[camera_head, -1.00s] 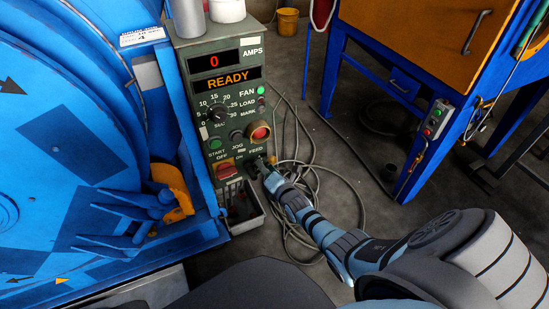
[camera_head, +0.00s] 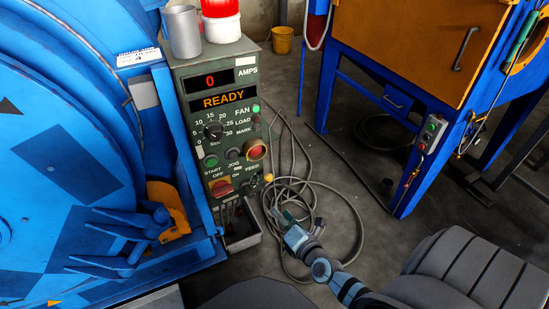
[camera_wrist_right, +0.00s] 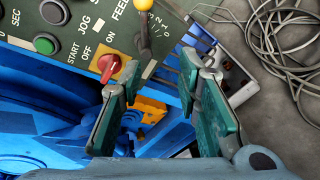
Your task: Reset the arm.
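My right arm reaches in from the lower right of the head view. Its gripper (camera_head: 283,216) hangs in front of the lower right corner of the green control panel (camera_head: 228,92), apart from it. In the wrist view the two teal-padded fingers of this gripper (camera_wrist_right: 159,72) stand apart with nothing between them. The feed lever with a yellow knob (camera_head: 268,178) is just above the gripper; its knob (camera_wrist_right: 143,4) also shows at the top of the wrist view. The red off/on switch (camera_wrist_right: 109,66) is beyond the left finger. My left gripper is not in view.
A big blue drum machine (camera_head: 60,150) fills the left. A blue and orange cabinet (camera_head: 400,45) stands at the right. Coiled cable (camera_head: 340,205) lies on the floor near the gripper. An open tray (camera_head: 241,241) sits under the panel. A metal cup (camera_head: 182,32) stands on top.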

